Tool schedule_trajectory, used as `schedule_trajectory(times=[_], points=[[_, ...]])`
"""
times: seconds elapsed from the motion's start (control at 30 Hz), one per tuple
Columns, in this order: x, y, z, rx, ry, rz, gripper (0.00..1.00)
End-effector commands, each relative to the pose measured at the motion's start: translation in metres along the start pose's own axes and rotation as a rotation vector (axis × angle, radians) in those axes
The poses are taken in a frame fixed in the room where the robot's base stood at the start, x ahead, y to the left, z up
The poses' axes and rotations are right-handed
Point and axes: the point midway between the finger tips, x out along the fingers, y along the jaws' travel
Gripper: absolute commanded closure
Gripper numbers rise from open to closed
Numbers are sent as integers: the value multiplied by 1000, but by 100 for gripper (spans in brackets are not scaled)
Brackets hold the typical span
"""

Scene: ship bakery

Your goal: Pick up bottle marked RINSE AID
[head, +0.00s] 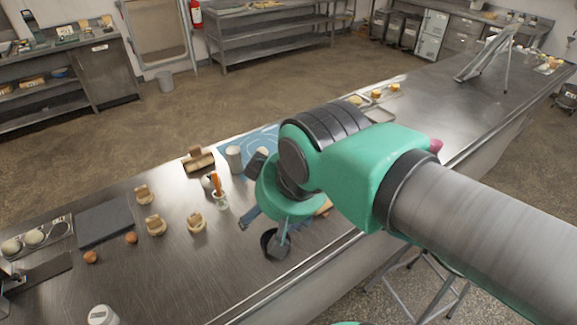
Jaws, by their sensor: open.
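I cannot read the words RINSE AID on anything in the head view. A white container with dark marking on its top (103,315) stands at the bottom edge, partly cut off. A pink object (436,146) shows just behind my arm, mostly hidden, so I cannot tell if it is a bottle. A pale grey cylinder (234,158) stands by the blue mat. My green and grey arm reaches over the counter from the right. Its wrist hides part of the counter.
The long steel counter (150,273) carries a dark slab (104,222), several wooden stamps, a jar with an orange-handled tool (221,199) and a dark cup with a grey tool (270,243). A blue mat (262,138) lies behind. The counter's front left is mostly bare.

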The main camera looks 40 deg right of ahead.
Motion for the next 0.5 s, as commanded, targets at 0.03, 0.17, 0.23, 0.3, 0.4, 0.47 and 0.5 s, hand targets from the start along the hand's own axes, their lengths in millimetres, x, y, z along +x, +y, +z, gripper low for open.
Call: schedule_trajectory(times=[0.03,0.17,0.23,0.3,0.4,0.47,0.5], points=[[0,2,-5,3,-6,2,28],[1,8,-23,12,-29,11,28],[2,13,-36,20,-43,17,28],[5,19,-51,28,-62,23,28],[11,30,-74,41,-90,33,28],[16,38,-88,50,-108,39,28],[19,43,-97,55,-119,42,28]])
